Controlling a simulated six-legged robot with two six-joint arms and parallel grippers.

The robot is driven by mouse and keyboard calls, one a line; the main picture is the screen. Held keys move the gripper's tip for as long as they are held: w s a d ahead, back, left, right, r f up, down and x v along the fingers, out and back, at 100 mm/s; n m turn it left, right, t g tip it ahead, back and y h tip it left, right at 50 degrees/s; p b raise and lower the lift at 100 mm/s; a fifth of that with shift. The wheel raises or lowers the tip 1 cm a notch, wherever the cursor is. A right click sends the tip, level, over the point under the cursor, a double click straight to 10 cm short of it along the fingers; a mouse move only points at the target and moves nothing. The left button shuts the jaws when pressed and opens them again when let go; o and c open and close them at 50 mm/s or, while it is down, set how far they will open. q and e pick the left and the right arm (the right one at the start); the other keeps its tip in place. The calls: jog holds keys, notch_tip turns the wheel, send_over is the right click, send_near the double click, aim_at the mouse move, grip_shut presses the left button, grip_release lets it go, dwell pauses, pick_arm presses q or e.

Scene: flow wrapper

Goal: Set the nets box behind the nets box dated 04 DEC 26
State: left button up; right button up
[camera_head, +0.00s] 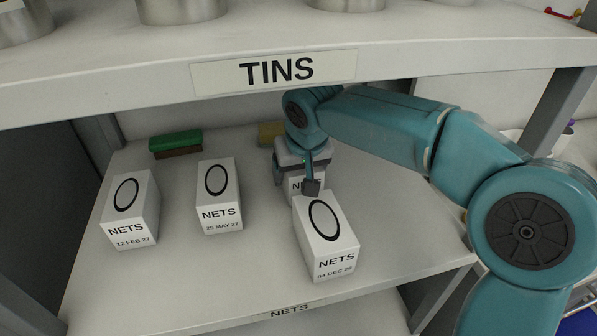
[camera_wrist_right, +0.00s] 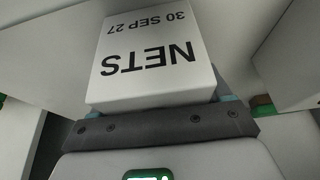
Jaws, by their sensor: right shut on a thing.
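The nets box dated 04 DEC 26 (camera_head: 327,237) stands upright near the front edge of the shelf, right of centre. My right gripper (camera_head: 298,180) is behind it, shut on another nets box (camera_head: 294,188), which is mostly hidden by the gripper and the front box. In the right wrist view the held nets box (camera_wrist_right: 150,60) reads NETS and 30 SEP 27, upside down in the picture. The wrist view also shows the gripper (camera_wrist_right: 160,112) at the box's edge. Whether the held box touches the shelf cannot be told. My left gripper is not in view.
Nets boxes dated 12 FEB 27 (camera_head: 131,210) and 25 MAY 27 (camera_head: 219,197) stand to the left. A green and brown brush-like thing (camera_head: 176,144) and a yellowish one (camera_head: 270,133) lie at the back. The TINS shelf (camera_head: 430,50) hangs above.

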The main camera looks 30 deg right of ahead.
aim_at(323, 208)
jog(key=o, duration=0.7)
jog(key=shift+f, duration=0.15)
jog(key=o, duration=0.4)
jog(key=shift+c, duration=0.2)
jog(key=shift+s+r, duration=0.1)
jog(key=shift+r, duration=0.4)
jog(key=v, duration=0.2)
jog(key=s+v, duration=0.1)
jog(key=v, duration=0.2)
jog(key=shift+a+f+p, duration=0.1)
jog(key=shift+f+p, duration=0.05)
jog(key=shift+p, duration=0.25)
jog(key=s, duration=0.3)
jog(key=s+a, duration=0.1)
jog(key=s, duration=0.3)
jog(key=s+a+b, duration=0.1)
jog(key=s, duration=0.2)
jog(key=shift+s+a+f, duration=0.1)
jog(key=shift+s+a, duration=0.05)
jog(key=shift+s, duration=0.15)
jog(key=shift+s, duration=0.1)
